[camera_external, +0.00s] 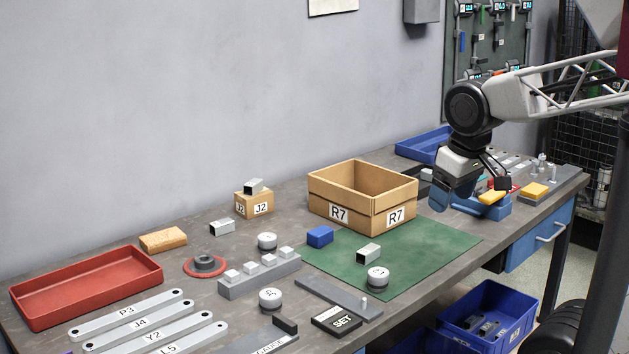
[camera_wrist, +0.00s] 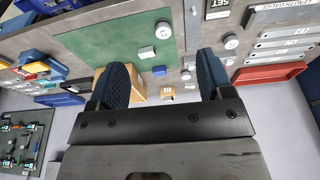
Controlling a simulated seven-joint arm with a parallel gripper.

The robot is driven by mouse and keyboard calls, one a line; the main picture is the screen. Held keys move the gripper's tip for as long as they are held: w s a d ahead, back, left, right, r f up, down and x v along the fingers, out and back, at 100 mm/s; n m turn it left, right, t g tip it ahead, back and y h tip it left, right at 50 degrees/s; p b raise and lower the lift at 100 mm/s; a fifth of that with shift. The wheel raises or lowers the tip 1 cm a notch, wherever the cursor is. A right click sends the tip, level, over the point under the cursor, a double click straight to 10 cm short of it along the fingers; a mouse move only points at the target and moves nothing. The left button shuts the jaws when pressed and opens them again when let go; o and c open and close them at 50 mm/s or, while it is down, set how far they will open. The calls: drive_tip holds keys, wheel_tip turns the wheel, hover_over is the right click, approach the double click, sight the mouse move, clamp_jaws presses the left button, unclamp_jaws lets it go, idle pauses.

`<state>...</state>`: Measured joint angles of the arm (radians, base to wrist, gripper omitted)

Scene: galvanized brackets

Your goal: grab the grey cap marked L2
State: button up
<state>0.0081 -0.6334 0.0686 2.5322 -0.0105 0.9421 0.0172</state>
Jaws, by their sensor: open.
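Three round grey caps are in the external view: one on the green mat (camera_external: 377,277), one near the front (camera_external: 270,299), and one behind the grey stepped block (camera_external: 267,241). Their top marks are too small to read surely, so I cannot tell which is L2. The wrist view shows the mat cap (camera_wrist: 163,29), the front cap (camera_wrist: 231,40) and the rear cap (camera_wrist: 185,75). My gripper (camera_external: 457,196) is open and empty, above the right part of the bench, apart from all the caps. Its two blue fingers (camera_wrist: 162,76) show wide apart in the wrist view.
A cardboard box marked R7 (camera_external: 345,208) stands between my gripper and the rear cap. A blue block (camera_external: 320,237) and a metal bracket (camera_external: 368,253) lie near the mat cap. A red tray (camera_external: 88,284) is at left. The mat's right part (camera_external: 430,250) is clear.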

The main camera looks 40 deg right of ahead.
drive_tip(key=shift+o, duration=0.2)
drive_tip(key=m+t+y, duration=0.8)
drive_tip(key=m+y, duration=0.1)
drive_tip(key=m, duration=1.7)
approach(385, 272)
drive_tip(key=a, duration=0.1)
drive_tip(key=w+a, duration=0.2)
drive_tip(key=shift+w+a+f, duration=0.2)
drive_tip(key=shift+a+f, duration=0.1)
drive_tip(key=shift+a, duration=0.05)
drive_tip(key=shift+w+d+f+m+h, duration=0.1)
drive_tip(key=shift+d+f+m+h, duration=0.3)
drive_tip(key=shift+m, duration=0.3)
drive_tip(key=shift+w, duration=0.1)
